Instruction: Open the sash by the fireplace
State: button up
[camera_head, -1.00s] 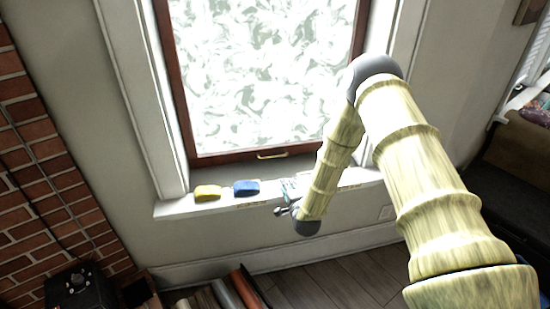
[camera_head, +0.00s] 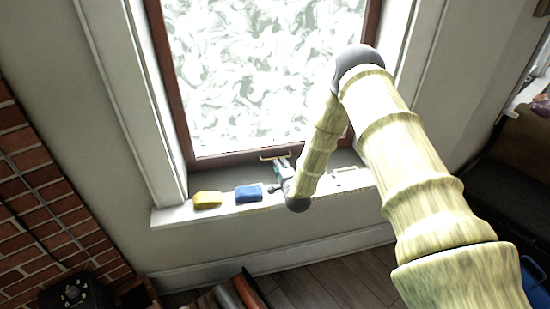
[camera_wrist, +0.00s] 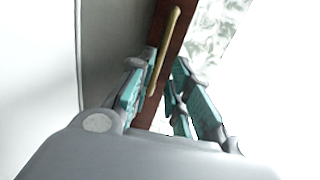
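The sash is a window with a dark red-brown frame (camera_head: 222,158) and frosted, swirl-patterned glass (camera_head: 260,70). A brass bar handle (camera_head: 274,156) sits on its bottom rail; it also shows in the wrist view (camera_wrist: 163,50). My gripper (camera_head: 284,162) is just below the handle in the head view, partly hidden by my arm. In the wrist view its teal-padded fingers (camera_wrist: 152,88) are spread apart, with the bottom rail and the lower end of the handle between them. I cannot tell whether either finger touches the handle.
A yellow block (camera_head: 207,199) and a blue block (camera_head: 248,193) lie on the white sill (camera_head: 170,215), left of my gripper. A brick wall (camera_head: 30,190) stands at the left. A black box (camera_head: 75,293) and rolled items (camera_head: 240,292) are on the floor below.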

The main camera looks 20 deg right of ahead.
jog(key=p+x, duration=0.1)
jog(key=x, duration=0.5)
jog(key=shift+w+d+f, duration=0.15)
jog(key=shift+w+d, duration=0.05)
jog(key=shift+w, duration=0.05)
jog(key=shift+a, duration=0.1)
